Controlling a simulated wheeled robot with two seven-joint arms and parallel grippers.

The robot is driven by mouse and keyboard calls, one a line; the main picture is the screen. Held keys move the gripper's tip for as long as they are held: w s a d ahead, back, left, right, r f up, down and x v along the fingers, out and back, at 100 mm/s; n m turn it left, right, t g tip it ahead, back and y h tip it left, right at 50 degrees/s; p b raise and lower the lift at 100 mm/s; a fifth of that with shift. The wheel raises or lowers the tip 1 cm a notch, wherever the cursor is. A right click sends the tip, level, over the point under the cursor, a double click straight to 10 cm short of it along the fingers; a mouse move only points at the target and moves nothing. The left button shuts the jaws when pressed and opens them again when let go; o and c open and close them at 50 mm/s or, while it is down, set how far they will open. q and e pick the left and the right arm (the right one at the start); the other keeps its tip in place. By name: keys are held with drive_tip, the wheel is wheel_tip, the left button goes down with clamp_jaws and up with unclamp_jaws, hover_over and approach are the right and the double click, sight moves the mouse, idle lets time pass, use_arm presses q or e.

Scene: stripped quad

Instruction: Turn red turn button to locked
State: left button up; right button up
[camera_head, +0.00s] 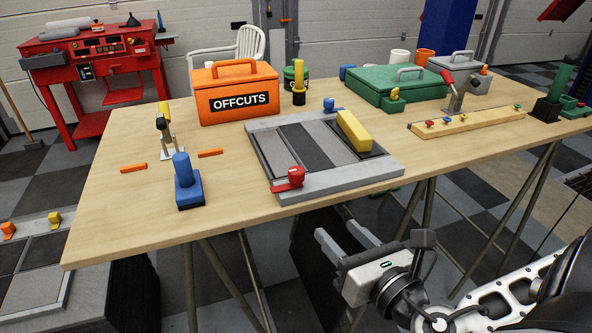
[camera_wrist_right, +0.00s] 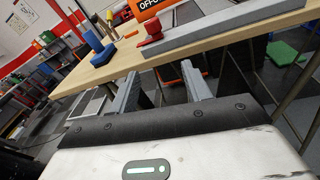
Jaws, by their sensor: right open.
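The red turn button (camera_head: 295,176) sits at the front left corner of a grey framed panel (camera_head: 343,187) lying on the wooden table. Its flat red tab points left, past the frame's edge. It also shows in the right wrist view (camera_wrist_right: 151,28), above and ahead of the fingers. My right gripper (camera_head: 345,237) is open and empty, in front of the table edge and below the tabletop, to the right of the button and apart from it. Its two fingers also show in the right wrist view (camera_wrist_right: 161,84). My left gripper is not in view.
A yellow block handle (camera_head: 354,131) and a blue knob (camera_head: 329,105) are on the panel. The orange OFFCUTS box (camera_head: 238,94) and green case (camera_head: 396,88) stand behind. The table's front edge (camera_head: 240,224) lies between gripper and button.

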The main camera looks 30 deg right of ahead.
drive_tip(key=r+n, duration=0.1)
drive_tip(key=r, duration=0.1)
drive_tip(key=n+t+b, duration=0.1)
drive_tip(key=b, duration=0.8)
approach(301, 175)
drive_tip(key=w, duration=0.6)
drive_tip(key=shift+d+f, duration=0.3)
drive_tip(key=shift+f, duration=0.05)
drive_tip(key=w, duration=0.2)
drive_tip(key=w+p, duration=0.1)
drive_tip(key=w, duration=0.1)
drive_tip(key=shift+d+r, duration=0.15)
drive_tip(key=shift+r, duration=0.25)
drive_tip(key=shift+w+f+y, duration=0.1)
drive_tip(key=shift+w+y, duration=0.2)
drive_tip(key=shift+w, duration=0.45)
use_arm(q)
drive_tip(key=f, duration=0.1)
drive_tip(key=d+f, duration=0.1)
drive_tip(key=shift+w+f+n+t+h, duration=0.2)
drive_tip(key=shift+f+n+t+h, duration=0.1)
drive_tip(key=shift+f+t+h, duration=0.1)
use_arm(e)
drive_tip(key=shift+c, duration=0.3)
drive_tip(key=c, duration=0.9)
